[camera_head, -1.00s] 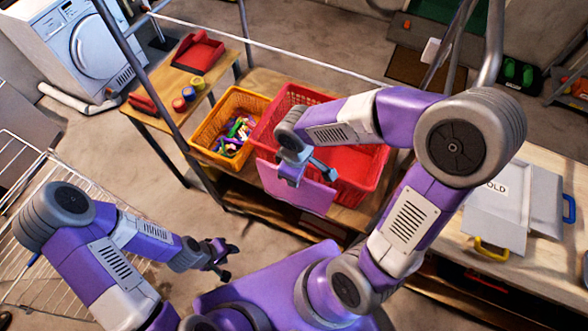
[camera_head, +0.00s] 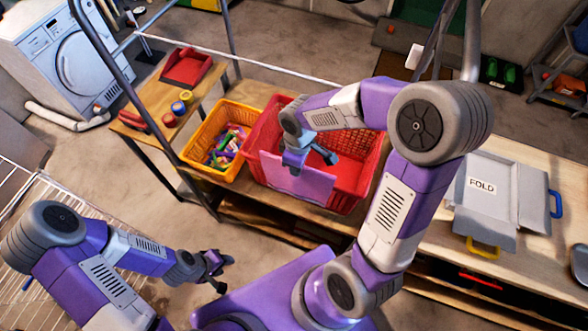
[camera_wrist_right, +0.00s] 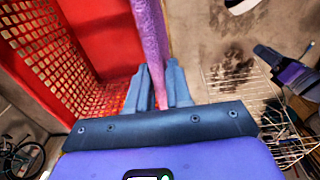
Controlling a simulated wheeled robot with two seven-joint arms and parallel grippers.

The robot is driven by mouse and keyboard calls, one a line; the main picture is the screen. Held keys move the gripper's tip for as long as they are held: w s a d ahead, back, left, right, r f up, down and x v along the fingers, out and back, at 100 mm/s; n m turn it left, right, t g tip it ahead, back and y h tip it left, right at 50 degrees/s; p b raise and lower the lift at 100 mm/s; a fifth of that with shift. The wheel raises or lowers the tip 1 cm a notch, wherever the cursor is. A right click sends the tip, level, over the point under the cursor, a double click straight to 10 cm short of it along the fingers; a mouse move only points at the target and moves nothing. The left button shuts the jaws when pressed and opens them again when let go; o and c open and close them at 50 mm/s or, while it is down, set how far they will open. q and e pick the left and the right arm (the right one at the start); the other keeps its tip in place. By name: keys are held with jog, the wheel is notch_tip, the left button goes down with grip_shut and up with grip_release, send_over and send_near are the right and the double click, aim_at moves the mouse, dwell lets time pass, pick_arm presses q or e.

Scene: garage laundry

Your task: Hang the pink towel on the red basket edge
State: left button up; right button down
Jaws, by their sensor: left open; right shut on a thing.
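The pink towel (camera_head: 312,187) hangs as a flat sheet at the near side of the red basket (camera_head: 366,170) in the head view. My right gripper (camera_head: 310,158) is shut on the towel, over the basket's near side. In the right wrist view, the fingers (camera_wrist_right: 158,88) pinch the towel (camera_wrist_right: 150,35), seen edge-on, with the red basket (camera_wrist_right: 40,60) to its left. I cannot tell whether the towel touches the basket edge. My left gripper (camera_head: 218,270) is open and empty, low and left, away from the basket.
A yellow basket (camera_head: 190,150) with several coloured clothespins stands left of the red basket on the table. A grey folding board (camera_head: 482,210) lies on the table to the right. A wire drying rack (camera_head: 22,240) stands at the left. A thin bar crosses behind the baskets.

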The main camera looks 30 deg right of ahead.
jog(key=shift+w+d, duration=0.7)
jog(key=shift+d, duration=0.15)
jog(key=shift+d+f, duration=0.1)
jog(key=shift+f, duration=0.2)
jog(key=shift+f+b, duration=3.3)
jog(key=shift+f, duration=0.6)
jog(key=c, duration=1)
grip_release()
jog(key=shift+o, duration=0.2)
notch_tip(320, 180, up, 8)
jog(key=shift+f+p, duration=0.2)
jog(key=shift+p, duration=0.55)
